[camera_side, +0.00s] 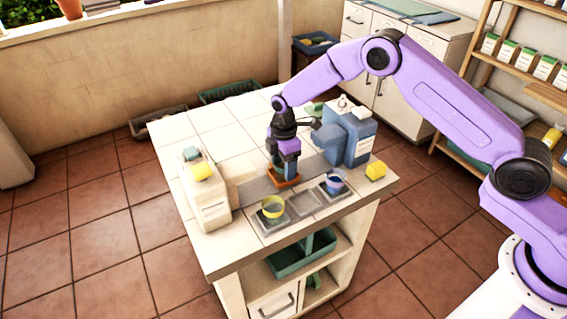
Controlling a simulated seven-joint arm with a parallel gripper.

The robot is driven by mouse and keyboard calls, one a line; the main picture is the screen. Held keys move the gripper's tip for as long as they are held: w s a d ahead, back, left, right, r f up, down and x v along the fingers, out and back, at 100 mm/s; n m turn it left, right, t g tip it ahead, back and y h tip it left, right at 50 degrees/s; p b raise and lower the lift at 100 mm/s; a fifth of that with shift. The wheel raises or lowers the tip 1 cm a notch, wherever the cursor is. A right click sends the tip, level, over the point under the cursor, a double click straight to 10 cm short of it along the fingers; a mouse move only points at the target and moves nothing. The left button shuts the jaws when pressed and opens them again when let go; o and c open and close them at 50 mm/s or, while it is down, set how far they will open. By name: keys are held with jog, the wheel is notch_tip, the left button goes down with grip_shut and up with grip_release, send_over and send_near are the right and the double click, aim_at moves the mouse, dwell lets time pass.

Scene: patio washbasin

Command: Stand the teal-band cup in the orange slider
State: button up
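The orange slider (286,184) sits on a grey strip in the middle of the tiled counter. My gripper (288,160) points down right above it. A small teal patch (277,161) shows at the gripper's left side, just above the slider; it may be the teal-band cup, but the fingers hide most of it. I cannot tell whether the fingers are closed on it or whether it touches the slider. No other teal-band cup is in clear view.
A white box (206,195) stands left; a blue dispenser-like block (350,137) stands right. A yellow block (376,170) lies near the right edge.

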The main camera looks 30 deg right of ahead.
jog(key=shift+r, duration=0.15)
notch_tip(320, 180, up, 12)
dwell(0.5)
jog(key=s+d+r+m, duration=0.1)
jog(key=s+r, duration=0.3)
jog(key=s, duration=0.5)
jog(key=s+d+r+m, duration=0.1)
jog(key=s+r, duration=0.3)
jog(key=s, duration=0.5)
jog(key=s+d+m, duration=0.1)
jog(key=s+d, duration=0.5)
jog(key=s, duration=0.5)
jog(key=s+d+m, duration=0.2)
jog(key=s+d, duration=0.4)
jog(key=s, duration=0.5)
jog(key=shift+s+d+r, duration=0.3)
jog(key=shift+s+d, duration=0.05)
jog(key=shift+d, duration=0.05)
